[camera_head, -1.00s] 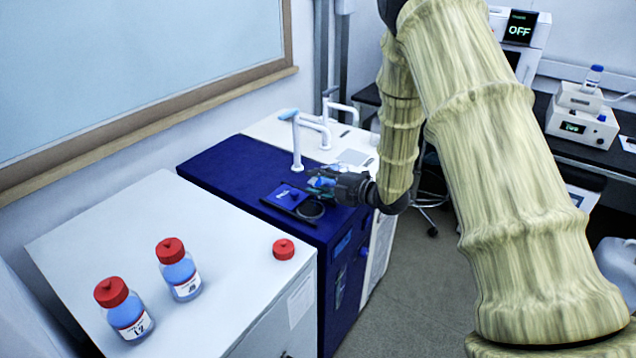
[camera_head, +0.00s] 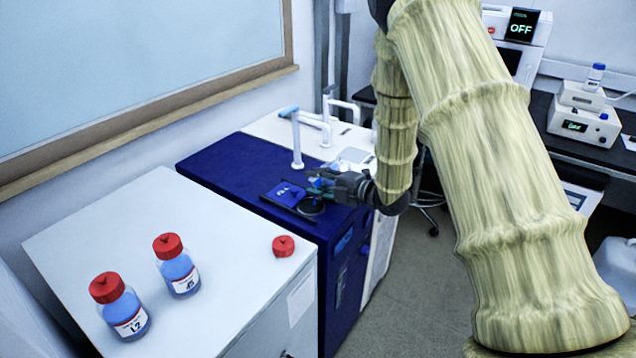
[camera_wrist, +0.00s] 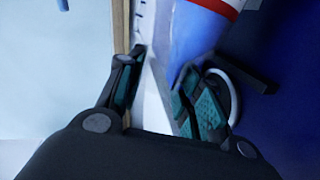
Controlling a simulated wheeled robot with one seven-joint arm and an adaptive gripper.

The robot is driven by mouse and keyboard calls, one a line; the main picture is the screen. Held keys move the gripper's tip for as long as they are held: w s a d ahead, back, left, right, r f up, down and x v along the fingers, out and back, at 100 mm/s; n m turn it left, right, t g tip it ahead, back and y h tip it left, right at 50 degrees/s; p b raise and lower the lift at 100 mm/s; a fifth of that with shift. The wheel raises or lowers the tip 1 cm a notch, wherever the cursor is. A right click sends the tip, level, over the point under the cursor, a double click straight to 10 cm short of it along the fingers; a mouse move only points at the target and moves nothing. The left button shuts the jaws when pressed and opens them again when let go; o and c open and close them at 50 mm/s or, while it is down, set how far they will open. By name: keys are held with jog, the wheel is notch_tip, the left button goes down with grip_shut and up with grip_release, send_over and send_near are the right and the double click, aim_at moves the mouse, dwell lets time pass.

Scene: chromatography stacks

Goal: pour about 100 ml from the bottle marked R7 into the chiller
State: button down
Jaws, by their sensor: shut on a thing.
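The chiller (camera_head: 225,165) is the dark blue unit in the middle of the head view. A dark round opening (camera_head: 311,207) shows on its top near the front edge, beside a blue lid or panel (camera_head: 287,193). My gripper (camera_head: 325,184) is just above and behind this opening. In the wrist view, a blue bottle (camera_wrist: 196,35) with a white, red-edged label lies between the fingers of my gripper (camera_wrist: 160,90), which are shut on it. The bottle looks tilted; its label is unreadable, and its mouth and any liquid stream cannot be made out.
Two red-capped bottles, one marked L2 (camera_head: 125,312) and one with a less clear label (camera_head: 178,268), stand on the white cabinet (camera_head: 215,300). A loose red cap (camera_head: 284,246) lies near its right edge. White pipes (camera_head: 297,140) rise behind the chiller.

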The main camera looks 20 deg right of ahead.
jog(key=shift+s+a+f+n+b, duration=0.15)
jog(key=shift+f+n+b, duration=0.35)
jog(key=shift+b, duration=1.15)
dwell(3.2)
dwell(0.5)
jog(key=shift+r+m+p, duration=0.3)
jog(key=shift+r+p, duration=0.2)
jog(key=shift+p, duration=0.2)
jog(key=shift+w+d+r+m+p, duration=0.15)
jog(key=shift+r+m+p, duration=0.3)
jog(key=shift+p, duration=0.2)
jog(key=shift+w+d+r+m+p, duration=0.15)
jog(key=shift+r+m+p, duration=0.2)
jog(key=shift+r+p, duration=0.2)
jog(key=r+p, duration=0.1)
jog(key=r+m+p, duration=0.2)
jog(key=p, duration=0.1)
jog(key=shift+w+d+r+y, duration=0.15)
jog(key=shift+d+r+y, duration=0.1)
jog(key=shift+d+y, duration=0.05)
jog(key=shift+d+r+m+p, duration=0.1)
jog(key=shift+r+m+p, duration=0.35)
jog(key=shift+p, duration=0.15)
jog(key=shift+f, duration=0.1)
